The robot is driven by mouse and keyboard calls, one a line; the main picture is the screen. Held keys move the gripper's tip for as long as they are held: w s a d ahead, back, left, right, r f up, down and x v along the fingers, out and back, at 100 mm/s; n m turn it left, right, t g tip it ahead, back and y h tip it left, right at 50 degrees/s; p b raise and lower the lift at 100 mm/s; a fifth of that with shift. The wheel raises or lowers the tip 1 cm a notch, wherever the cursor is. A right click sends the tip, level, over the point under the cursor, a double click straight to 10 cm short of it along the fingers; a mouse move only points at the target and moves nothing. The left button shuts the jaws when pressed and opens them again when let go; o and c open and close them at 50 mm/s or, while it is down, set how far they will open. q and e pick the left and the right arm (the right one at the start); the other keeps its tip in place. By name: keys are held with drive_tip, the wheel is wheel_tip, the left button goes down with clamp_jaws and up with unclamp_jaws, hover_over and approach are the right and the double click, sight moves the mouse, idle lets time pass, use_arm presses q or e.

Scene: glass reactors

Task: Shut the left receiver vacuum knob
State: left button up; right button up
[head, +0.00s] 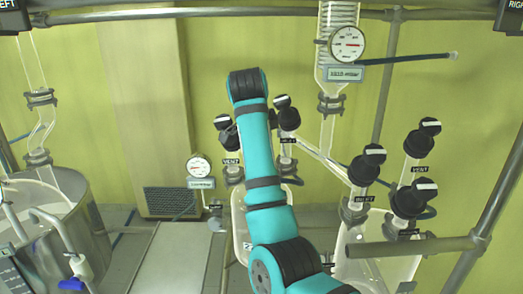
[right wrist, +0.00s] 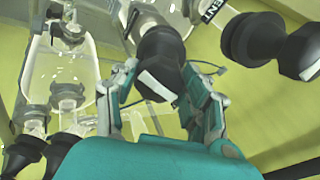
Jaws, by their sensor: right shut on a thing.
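In the right wrist view a black knob with a white bar on its face (right wrist: 158,58), which seems to be the left receiver vacuum knob, sits between the fingers of my right gripper (right wrist: 160,76). The gripper is shut on it. No label is readable on this knob. A second black knob by a VENT label stands to its right (right wrist: 285,46), apart from the fingers. In the head view my teal right arm hides the gripper, the held knob and part of the left receiver (head: 247,228). The vent knob (head: 225,133) and inlet knob (head: 288,117) show beside the arm. My left gripper is out of view.
The right receiver's black knobs (head: 368,163) stand to the right, with a glass tube joining the two groups. A gauge (head: 347,43) hangs above and another (head: 199,167) is left of the arm. Metal pipes (head: 488,205) cross the right side. A steel vessel (head: 60,225) stands left.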

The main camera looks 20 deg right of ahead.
drive_tip(key=m, duration=0.4)
drive_tip(key=shift+r+m+g, duration=0.25)
drive_tip(key=shift+m+g, duration=0.05)
drive_tip(key=shift+w+m, duration=0.1)
drive_tip(key=shift+m, duration=1.8)
drive_tip(key=o, duration=1.2)
drive_tip(key=shift+f+g, duration=0.1)
drive_tip(key=shift+g, duration=0.2)
drive_tip(key=v, duration=0.7)
drive_tip(key=shift+d+r, duration=0.15)
drive_tip(key=shift+r, duration=0.1)
